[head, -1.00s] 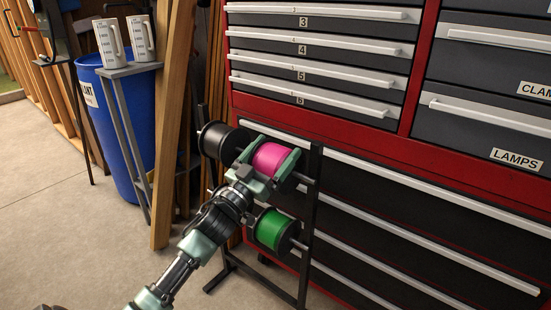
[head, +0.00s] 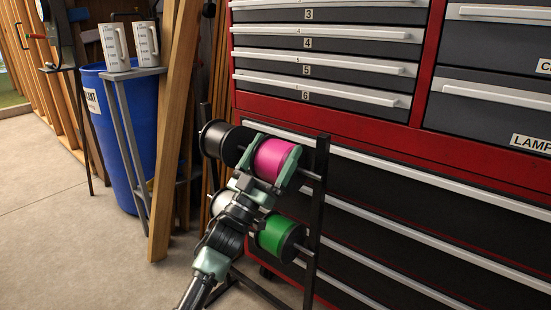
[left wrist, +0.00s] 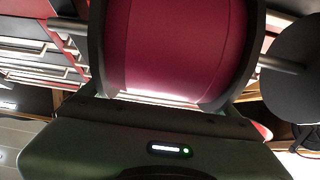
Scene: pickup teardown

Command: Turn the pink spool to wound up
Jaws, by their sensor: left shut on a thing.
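The pink spool (head: 275,158) sits on the upper rod of a black rack, beside a black spool (head: 228,142). My left gripper (head: 268,160) reaches up from below and has a finger on each side of the pink spool. It is shut on that spool. In the left wrist view the pink spool (left wrist: 175,45) fills the upper middle, between the dark fingers. The rod shows on both sides of it. My right gripper is in neither view.
A green spool (head: 279,235) and a white spool (head: 229,204) hang on the lower rod. A red tool cabinet (head: 380,128) stands close behind the rack. A blue barrel (head: 130,150) and wooden planks (head: 172,140) stand to the left. The floor at left is clear.

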